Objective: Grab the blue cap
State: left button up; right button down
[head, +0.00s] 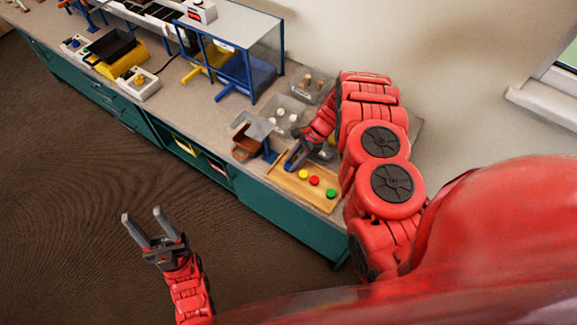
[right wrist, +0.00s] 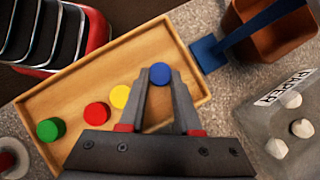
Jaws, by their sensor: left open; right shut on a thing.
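The blue cap (right wrist: 160,74) is in the right wrist view, between the fingertips of my right gripper (right wrist: 158,78), which is shut on it. The cap is over the wooden tray (right wrist: 68,88), near its right end; I cannot tell whether it is lifted. A yellow cap (right wrist: 120,96), a red cap (right wrist: 96,114) and a green cap (right wrist: 50,129) lie in a slanting row to its left. In the head view my right gripper (head: 291,163) is at the tray's left end. My left gripper (head: 142,212) is open and empty, away from the bench over the floor.
A brown bin (right wrist: 283,38) and a blue piece (right wrist: 208,54) stand beside the tray. A clear bin (right wrist: 262,114) labelled PAPER holds white lumps. A blue-framed enclosure (head: 243,62) and a yellow machine (head: 122,60) stand farther along the bench. The floor (head: 75,165) is clear.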

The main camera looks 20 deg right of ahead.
dwell(0.5)
jog(key=r, duration=0.8)
jog(key=shift+w+r, duration=0.15)
jog(key=shift+w, duration=0.05)
jog(key=shift+s+r+b, duration=0.15)
jog(key=shift+r+b, duration=0.15)
jog(key=shift+r, duration=0.55)
